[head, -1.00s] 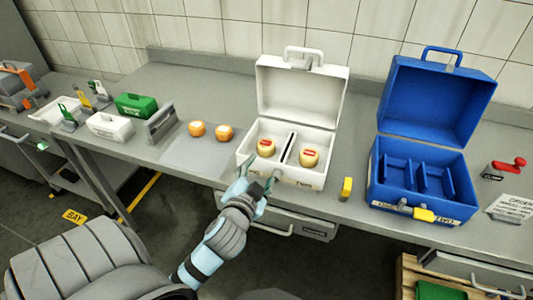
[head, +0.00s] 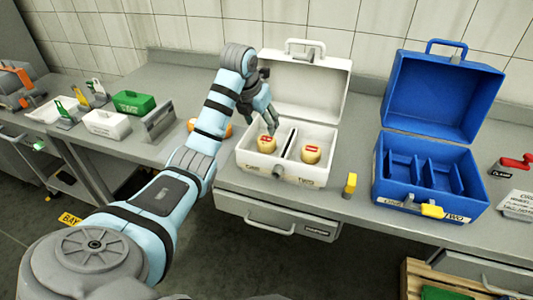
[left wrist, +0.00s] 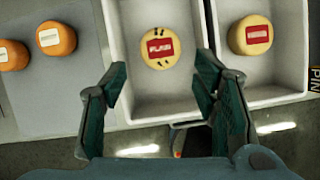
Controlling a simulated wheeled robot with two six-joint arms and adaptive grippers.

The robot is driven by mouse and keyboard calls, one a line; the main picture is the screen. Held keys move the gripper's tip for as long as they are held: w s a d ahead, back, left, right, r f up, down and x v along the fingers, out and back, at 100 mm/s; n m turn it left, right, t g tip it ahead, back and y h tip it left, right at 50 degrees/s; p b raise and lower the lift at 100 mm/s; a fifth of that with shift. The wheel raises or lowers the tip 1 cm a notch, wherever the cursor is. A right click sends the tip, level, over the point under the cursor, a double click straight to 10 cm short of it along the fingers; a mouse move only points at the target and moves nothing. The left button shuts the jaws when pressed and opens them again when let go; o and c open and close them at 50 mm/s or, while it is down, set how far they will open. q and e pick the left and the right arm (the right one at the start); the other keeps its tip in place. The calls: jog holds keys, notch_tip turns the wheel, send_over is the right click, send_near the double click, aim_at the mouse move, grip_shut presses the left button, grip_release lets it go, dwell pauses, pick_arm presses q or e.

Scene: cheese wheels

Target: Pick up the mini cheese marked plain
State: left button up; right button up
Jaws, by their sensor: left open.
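The white case (head: 292,179) stands open on the bench, with one pale yellow mini cheese in each of its two compartments. The left cheese (head: 267,144) has a red label that appears to read PLAIN in the left wrist view (left wrist: 158,47). The right cheese (head: 311,154) also has a red label; its text is too blurred to read in the left wrist view (left wrist: 250,35). My left gripper (head: 271,127) is open and empty above the left compartment. In the left wrist view its fingers (left wrist: 163,75) are spread, with the left cheese ahead between them. My right gripper is not in view.
The divider (head: 290,143) and case walls stand close around the cheeses; the raised lid (head: 308,90) is behind. Orange cheeses (left wrist: 56,40) lie on a mat to the left, partly hidden by my arm in the head view. An open blue case (head: 428,195) stands to the right.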

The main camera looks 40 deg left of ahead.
aim_at(266, 139)
pick_arm(q)
jog(key=x, duration=0.8)
jog(key=shift+s+f, duration=0.15)
jog(key=shift+f, duration=0.55)
jog(key=c, duration=0.9)
jog(key=shift+o, duration=0.2)
